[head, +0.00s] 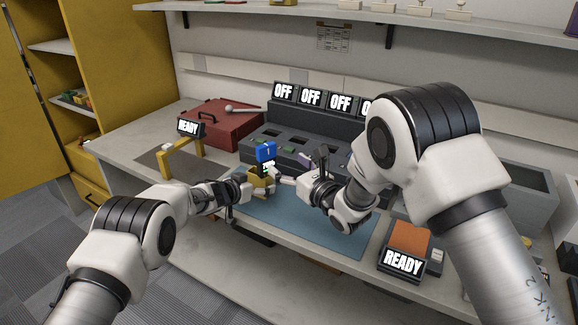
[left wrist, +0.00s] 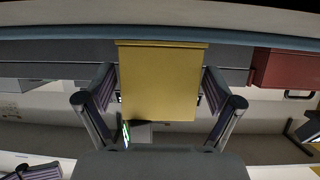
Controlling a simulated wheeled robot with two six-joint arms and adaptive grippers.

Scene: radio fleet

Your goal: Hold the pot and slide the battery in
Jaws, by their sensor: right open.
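The yellow pot (head: 258,187) is held just above the blue mat in the middle of the bench. It fills the centre of the left wrist view (left wrist: 160,85). My left gripper (left wrist: 158,98) has its fingers on both sides of it. A blue block (head: 265,151) with a white mark, perhaps the battery, stands upright at the pot's top. Below it is a small lit green and white patch (head: 268,166); whether the block sits inside the pot I cannot tell. My right gripper (head: 280,178) is open, close to the pot's right side; its fingertips are partly hidden.
A blue mat (head: 305,218) lies under the grippers. Behind is a dark grey rack (head: 320,146) with several slots and "OFF" signs. A red case (head: 222,122) stands back left, a yellow stand (head: 180,155) with a "READY" sign left, an orange pad (head: 409,238) with another right.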

